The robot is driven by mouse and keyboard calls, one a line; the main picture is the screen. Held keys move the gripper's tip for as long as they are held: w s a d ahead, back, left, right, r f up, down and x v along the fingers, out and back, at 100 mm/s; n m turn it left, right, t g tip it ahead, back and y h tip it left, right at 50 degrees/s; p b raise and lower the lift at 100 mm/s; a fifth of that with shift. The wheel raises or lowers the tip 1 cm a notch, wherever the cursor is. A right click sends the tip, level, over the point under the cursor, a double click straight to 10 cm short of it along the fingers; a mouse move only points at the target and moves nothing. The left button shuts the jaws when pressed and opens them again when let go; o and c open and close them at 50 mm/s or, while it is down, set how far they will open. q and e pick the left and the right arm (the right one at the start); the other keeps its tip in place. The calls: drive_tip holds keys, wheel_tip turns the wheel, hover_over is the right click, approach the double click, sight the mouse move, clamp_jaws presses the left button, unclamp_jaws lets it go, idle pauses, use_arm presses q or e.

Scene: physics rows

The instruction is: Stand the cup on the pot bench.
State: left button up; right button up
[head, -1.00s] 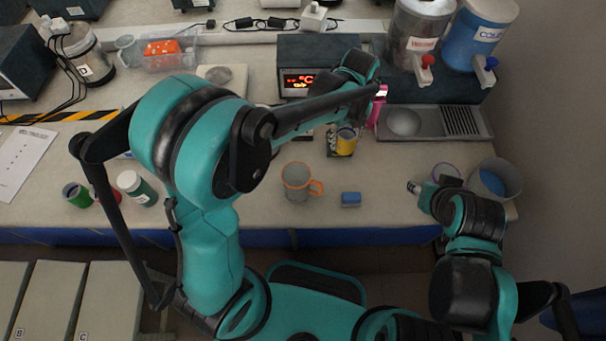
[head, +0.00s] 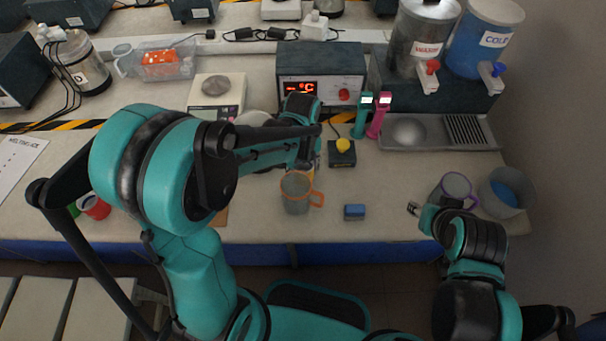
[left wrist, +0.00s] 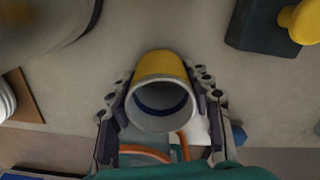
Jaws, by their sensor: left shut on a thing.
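The yellow cup (left wrist: 160,64) is between the fingers of my left gripper (left wrist: 160,104) in the left wrist view. Its pale rim and dark blue inside face the camera. My left gripper is shut on it. In the head view my left forearm hides most of this gripper and the cup, just behind the orange-handled mug (head: 296,193). I cannot tell the cup's height above the table. My right gripper (head: 413,209) is beside the purple-handled mug (head: 452,189); its jaw opening is too small to judge. I cannot tell for sure which surface is the pot bench.
A black block with a yellow knob (head: 342,153) stands right of the held cup. A blue block (head: 354,212) lies near the front edge. A heater box (head: 320,70), teal and pink handheld devices (head: 378,116) and a metal drainer tray (head: 430,132) stand behind. A brown board (left wrist: 22,98) is partly visible.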

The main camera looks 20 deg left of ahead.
use_arm(q)
drive_tip(key=shift+f, duration=0.7)
use_arm(e)
drive_tip(key=shift+f, duration=0.4)
use_arm(q)
drive_tip(key=shift+f, duration=0.15)
drive_tip(key=o, duration=1.3)
use_arm(e)
drive_tip(key=shift+f, duration=0.15)
